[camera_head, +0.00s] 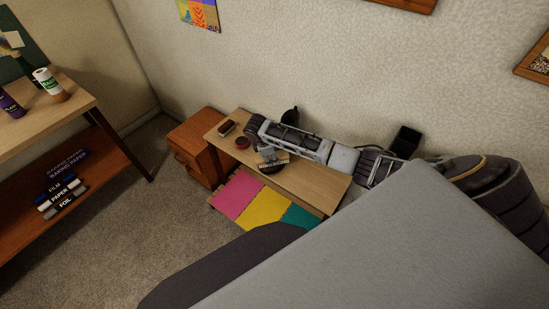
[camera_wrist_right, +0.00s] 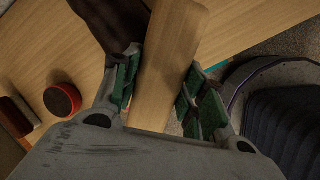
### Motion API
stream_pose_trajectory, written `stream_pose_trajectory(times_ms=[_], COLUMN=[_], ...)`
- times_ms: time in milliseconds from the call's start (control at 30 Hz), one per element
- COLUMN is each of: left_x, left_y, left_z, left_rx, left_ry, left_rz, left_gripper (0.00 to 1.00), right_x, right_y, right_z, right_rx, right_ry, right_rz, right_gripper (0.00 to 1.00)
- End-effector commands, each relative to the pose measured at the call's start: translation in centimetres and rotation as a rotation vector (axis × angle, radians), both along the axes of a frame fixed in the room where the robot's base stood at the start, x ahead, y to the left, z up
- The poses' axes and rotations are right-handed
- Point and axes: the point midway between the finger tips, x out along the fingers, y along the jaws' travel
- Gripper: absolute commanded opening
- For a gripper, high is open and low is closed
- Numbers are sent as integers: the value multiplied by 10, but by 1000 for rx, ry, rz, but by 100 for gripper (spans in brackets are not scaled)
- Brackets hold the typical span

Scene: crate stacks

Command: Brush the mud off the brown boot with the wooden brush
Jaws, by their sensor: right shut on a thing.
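In the right wrist view, the fingers of my right gripper (camera_wrist_right: 162,76) are shut on the light wooden brush (camera_wrist_right: 182,32). Only its plain wooden back shows; its bristles are hidden. The brown boot (camera_wrist_right: 112,16) shows as a dark shape at the top left, close beside the brush and partly cut off by the frame. I cannot tell whether they touch, and no mud can be made out. In the head view, my right gripper (camera_head: 268,154) is low over the small wooden table, and the boot is mostly hidden there. My left gripper is not in view.
The small table (camera_head: 325,185) holds a red round tin (camera_head: 243,143) and a dark brush-like block (camera_head: 227,127) at its left end. Coloured mats (camera_head: 266,206) lie below. A reddish cabinet (camera_head: 192,145) stands left. A larger shelf table (camera_head: 75,95) is at far left, with carpet between.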

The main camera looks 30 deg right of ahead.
Motion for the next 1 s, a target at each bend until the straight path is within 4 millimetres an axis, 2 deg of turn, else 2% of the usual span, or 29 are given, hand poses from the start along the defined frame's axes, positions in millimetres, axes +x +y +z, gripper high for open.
stream_pose_trajectory(times_ms=[300,767,1000], left_x=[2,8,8], left_y=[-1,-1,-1], left_z=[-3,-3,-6], left_rx=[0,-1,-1], left_ry=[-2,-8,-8], left_rz=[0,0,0], left_gripper=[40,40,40], right_x=[15,18,27], right_y=[8,9,14], right_z=[1,2,2], right_rx=[0,0,0], right_ry=[-1,-3,-4], right_rz=[1,2,2], right_gripper=[24,23,24])
